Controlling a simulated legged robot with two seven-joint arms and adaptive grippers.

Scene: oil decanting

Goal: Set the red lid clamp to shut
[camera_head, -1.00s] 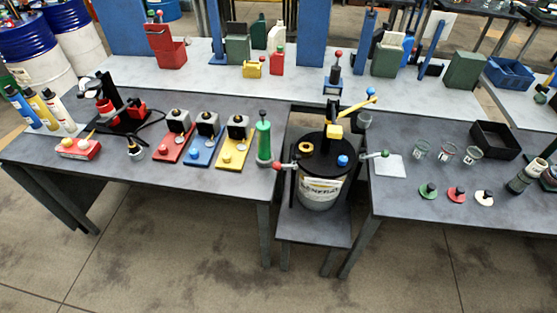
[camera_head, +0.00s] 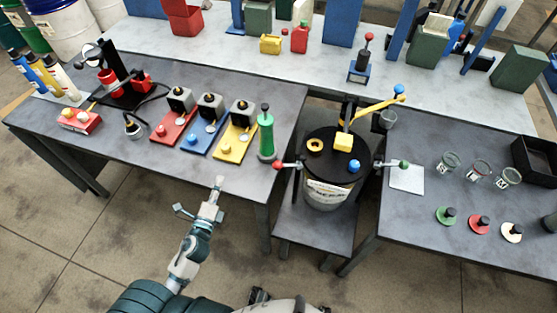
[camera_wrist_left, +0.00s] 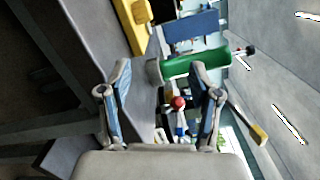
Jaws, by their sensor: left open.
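The red lid clamp (camera_head: 278,166) sticks out on the left side of the drum (camera_head: 326,190), its red ball at the outer end of a short metal arm. The red ball also shows in the left wrist view (camera_wrist_left: 179,102), between the fingers and beyond them. My left gripper (camera_head: 218,184) is open and empty, left of the red clamp and in front of the left table's edge. Its two fingers are spread in the left wrist view (camera_wrist_left: 160,70). The clamp's base is too small to judge. My right gripper is not in view.
A green cylinder (camera_head: 266,136) stands at the left table's corner, close to the red clamp. It crosses the left wrist view (camera_wrist_left: 195,65) beyond the fingers. A clamp with a green ball (camera_head: 404,164) is on the drum's right. A yellow lever (camera_head: 375,106) rises above the lid.

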